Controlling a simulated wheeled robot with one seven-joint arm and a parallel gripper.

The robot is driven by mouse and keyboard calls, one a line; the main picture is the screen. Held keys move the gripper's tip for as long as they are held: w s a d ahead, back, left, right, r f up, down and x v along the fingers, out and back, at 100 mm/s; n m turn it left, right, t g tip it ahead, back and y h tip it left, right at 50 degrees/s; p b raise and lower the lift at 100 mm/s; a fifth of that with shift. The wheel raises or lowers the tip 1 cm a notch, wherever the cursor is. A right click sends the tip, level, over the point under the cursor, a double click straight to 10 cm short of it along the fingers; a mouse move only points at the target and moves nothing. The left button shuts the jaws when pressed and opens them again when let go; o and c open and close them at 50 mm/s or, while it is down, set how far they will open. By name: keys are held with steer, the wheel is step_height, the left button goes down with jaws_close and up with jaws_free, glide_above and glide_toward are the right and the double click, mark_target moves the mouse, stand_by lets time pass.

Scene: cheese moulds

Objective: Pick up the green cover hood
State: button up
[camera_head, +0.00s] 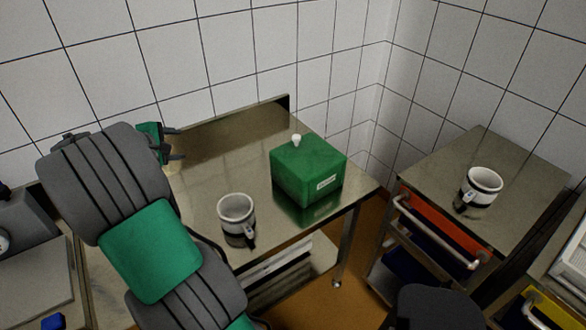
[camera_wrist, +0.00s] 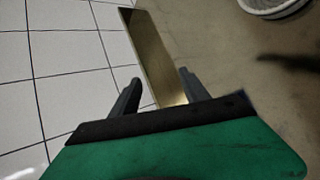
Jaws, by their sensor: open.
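The green cover hood (camera_head: 307,172) is a box with a white knob on top and a white label on its front. It stands on the right part of the steel table (camera_head: 215,152). My gripper (camera_head: 178,143) is left of the hood, near the table's back left, with clear space between them. In the wrist view my gripper (camera_wrist: 155,88) has its two dark fingers apart with nothing held between them. The hood does not show in the wrist view.
A white mould with a dark band (camera_head: 236,212) stands on the table's front, left of the hood. Its rim seems to show in the wrist view (camera_wrist: 272,12). Another mould (camera_head: 481,184) stands on a steel trolley (camera_head: 510,150) at right. Tiled walls close the back.

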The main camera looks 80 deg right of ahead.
steer(key=s+d+f+n+g+h+b, duration=0.25)
steer(key=s+d+f+g, duration=0.4)
steer(key=s+d, duration=0.55)
steer(key=n+g, duration=0.4)
steer(key=g, duration=0.1)
glide_toward(291, 147)
steer(key=shift+s+d+r+h, duration=0.25)
steer(key=shift+s+d+r, duration=0.15)
steer(key=shift+s, duration=0.2)
steer(key=shift+s+d+r+h, duration=0.2)
steer(key=shift+s+d+r, duration=0.1)
steer(key=shift+s+r, duration=0.25)
steer(key=p+x, duration=0.3)
steer(key=x, duration=0.4)
steer(key=shift+d+r, duration=0.15)
steer(key=shift+d, duration=0.2)
jaws_close()
